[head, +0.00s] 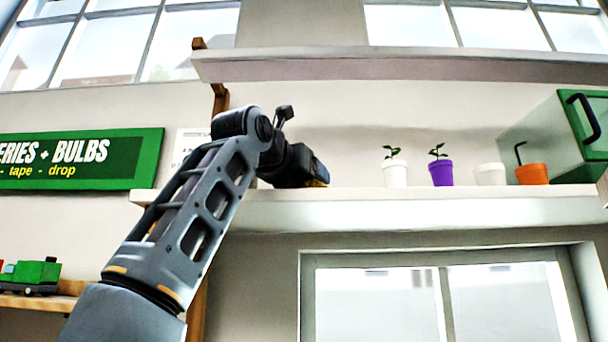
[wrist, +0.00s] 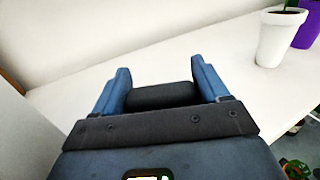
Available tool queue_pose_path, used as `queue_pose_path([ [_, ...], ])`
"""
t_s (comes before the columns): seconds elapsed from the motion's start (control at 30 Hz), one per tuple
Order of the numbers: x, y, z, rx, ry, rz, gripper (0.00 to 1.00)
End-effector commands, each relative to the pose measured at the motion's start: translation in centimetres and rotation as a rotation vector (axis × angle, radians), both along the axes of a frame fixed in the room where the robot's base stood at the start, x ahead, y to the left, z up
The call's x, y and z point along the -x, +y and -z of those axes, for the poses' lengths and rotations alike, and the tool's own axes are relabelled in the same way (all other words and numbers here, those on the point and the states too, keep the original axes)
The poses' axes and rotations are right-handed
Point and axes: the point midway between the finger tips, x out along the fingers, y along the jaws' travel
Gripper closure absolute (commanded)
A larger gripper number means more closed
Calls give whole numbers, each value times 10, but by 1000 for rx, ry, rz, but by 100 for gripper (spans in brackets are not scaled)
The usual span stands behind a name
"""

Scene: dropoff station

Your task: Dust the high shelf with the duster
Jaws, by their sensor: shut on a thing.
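My gripper (head: 318,176) is at the left part of the white shelf with the pots (head: 400,211), close to its top surface. In the wrist view the two blue fingers of my gripper (wrist: 161,82) are shut on a dark, rounded piece, which I take to be the duster (wrist: 161,96). The rest of the duster is hidden below and behind the gripper. A second, empty-looking white shelf (head: 400,67) runs higher up, its top not visible from here. I cannot tell whether the duster touches the shelf.
On the shelf, right of my gripper, stand a white pot (head: 395,174) with a sprout, a purple pot (head: 441,173), another white pot (head: 490,174) and an orange pot (head: 532,174). A green-fronted box (head: 570,130) is at the right. A green toy truck (head: 36,273) sits lower left.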

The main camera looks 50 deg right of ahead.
Motion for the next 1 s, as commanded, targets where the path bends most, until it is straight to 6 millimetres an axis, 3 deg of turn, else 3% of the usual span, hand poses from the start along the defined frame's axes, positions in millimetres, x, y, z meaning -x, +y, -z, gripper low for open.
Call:
queue_pose_path([
  [0.63,18,24,3,1,-1,-1,50],
  [1.0,9,12,1,-1,1,0,50],
])
